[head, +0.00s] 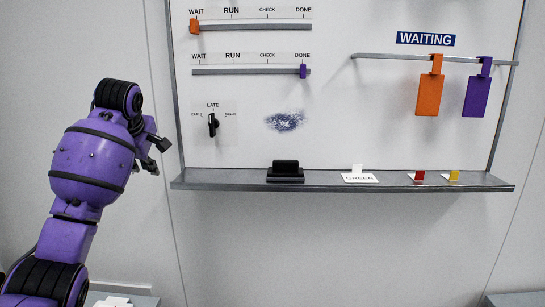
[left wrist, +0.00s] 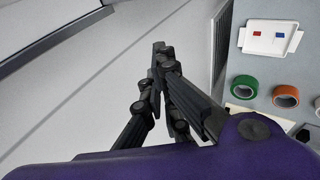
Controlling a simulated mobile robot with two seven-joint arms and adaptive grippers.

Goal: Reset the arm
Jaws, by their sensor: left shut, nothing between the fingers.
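My left arm is purple with black joints and rises from the lower left in the head view. Its left gripper (head: 157,155) is in front of the wall beside the left edge of the whiteboard (head: 230,150), clear of it. In the left wrist view the left gripper (left wrist: 160,50) has its dark fingers together with nothing between them. The forearm's purple shell fills the bottom of that view. My right gripper is in neither view.
The board carries two sliders, orange (head: 194,26) at WAIT and purple (head: 303,72) at DONE, a dial (head: 213,124), a smudge (head: 285,121) and hanging orange (head: 430,95) and purple (head: 476,97) tags. A black eraser-like block (head: 286,170) stands on the ledge (head: 330,186). Tape rolls (left wrist: 244,86) and a white tray (left wrist: 270,37) lie right.

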